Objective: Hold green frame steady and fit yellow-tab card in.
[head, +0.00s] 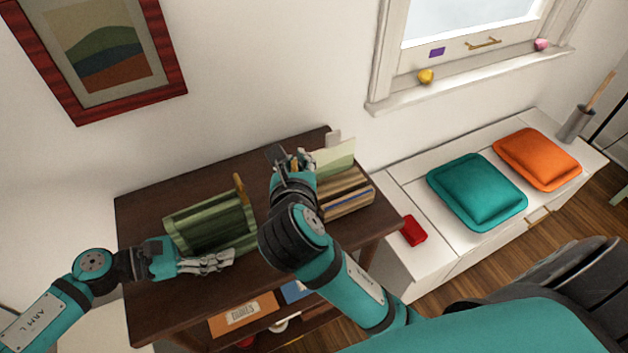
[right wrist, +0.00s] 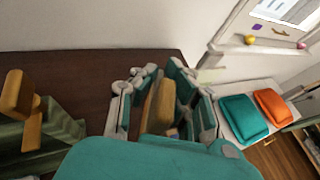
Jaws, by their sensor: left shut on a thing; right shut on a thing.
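The green frame (head: 205,212) stands on the dark wooden table, with a yellow upright piece (head: 240,187) at its right end. It also shows at the left of the right wrist view (right wrist: 65,128). My left gripper (head: 222,261) is shut on the frame's near lower edge. My right gripper (head: 290,160) is shut on a yellow tab (right wrist: 160,108), seen between its fingers in the right wrist view. A pale green and cream card (head: 336,160) stands upright just right of this gripper, above a slotted wooden holder (head: 345,192). The gripper hides whether tab and card join.
The dark table (head: 150,205) has bare top behind and left of the frame. A white bench (head: 400,188) with teal (head: 477,190) and orange (head: 537,159) cushions and a red item (head: 414,231) stands right. A lower shelf holds an orange box (head: 242,313).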

